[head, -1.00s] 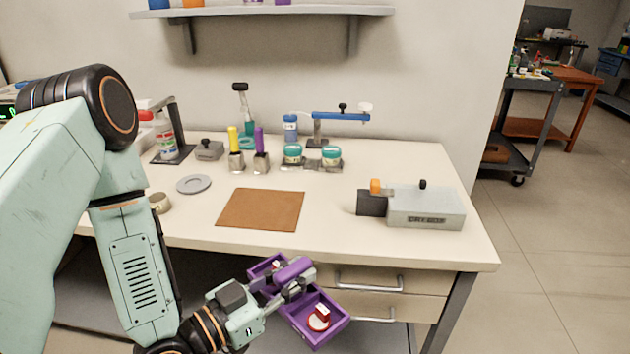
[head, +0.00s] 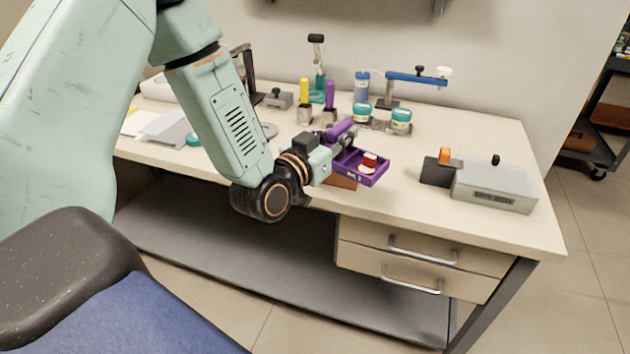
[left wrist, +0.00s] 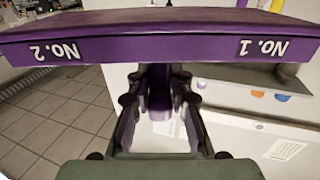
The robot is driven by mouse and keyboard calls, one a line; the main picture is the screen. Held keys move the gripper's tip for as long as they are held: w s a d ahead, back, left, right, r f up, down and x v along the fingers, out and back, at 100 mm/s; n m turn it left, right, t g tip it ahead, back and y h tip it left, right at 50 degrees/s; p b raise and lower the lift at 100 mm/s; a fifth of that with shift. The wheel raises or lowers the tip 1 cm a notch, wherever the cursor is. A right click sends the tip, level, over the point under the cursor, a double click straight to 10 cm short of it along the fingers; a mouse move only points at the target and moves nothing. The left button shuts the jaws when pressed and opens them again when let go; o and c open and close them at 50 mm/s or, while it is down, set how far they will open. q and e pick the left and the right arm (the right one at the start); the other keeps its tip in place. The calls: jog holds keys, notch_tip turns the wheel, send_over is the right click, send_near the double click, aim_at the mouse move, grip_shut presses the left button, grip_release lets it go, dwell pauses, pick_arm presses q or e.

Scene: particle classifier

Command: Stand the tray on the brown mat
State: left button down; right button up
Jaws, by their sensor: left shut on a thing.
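The purple tray (head: 366,178) is in my left gripper (head: 346,138), which is shut on its raised handle. A red and white item (head: 369,162) sits in its right compartment; the left compartment is mostly hidden by my gripper. The tray is over the brown mat (head: 342,182), of which only a strip shows below it. I cannot tell whether they touch. In the left wrist view the tray (left wrist: 160,47) spans the top, marked No. 2 and No. 1, with the gripper fingers (left wrist: 160,110) below. My right gripper is not in view.
Teal-lidded jars (head: 401,121), a yellow-handled tool (head: 304,95) and a blue-armed stand (head: 415,78) are behind. The tabletop between the tray and the grey box is clear.

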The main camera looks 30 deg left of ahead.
pick_arm(q)
jog(key=w+a+n+y, duration=0.1)
jog(key=a, duration=0.1)
jog(key=w+a+n+y, duration=0.1)
jog(key=a+y, duration=0.1)
jog(key=a+n+y, duration=0.1)
jog(key=a+y, duration=0.1)
jog(key=a, duration=0.1)
jog(key=shift+w, duration=0.4)
jog(key=shift+a+f, duration=0.25)
jog(key=shift+n+g+y, duration=0.3)
jog(key=shift+f, duration=0.1)
notch_tip(320, 180, down, 5)
jog(key=shift+f+b, duration=0.1)
jog(key=shift+b, duration=0.7)
notch_tip(320, 180, down, 3)
jog(key=shift+s+f+b, duration=0.1)
jog(key=shift+f+b, duration=0.05)
jog(key=shift+b, duration=0.3)
jog(key=shift+f, duration=0.6)
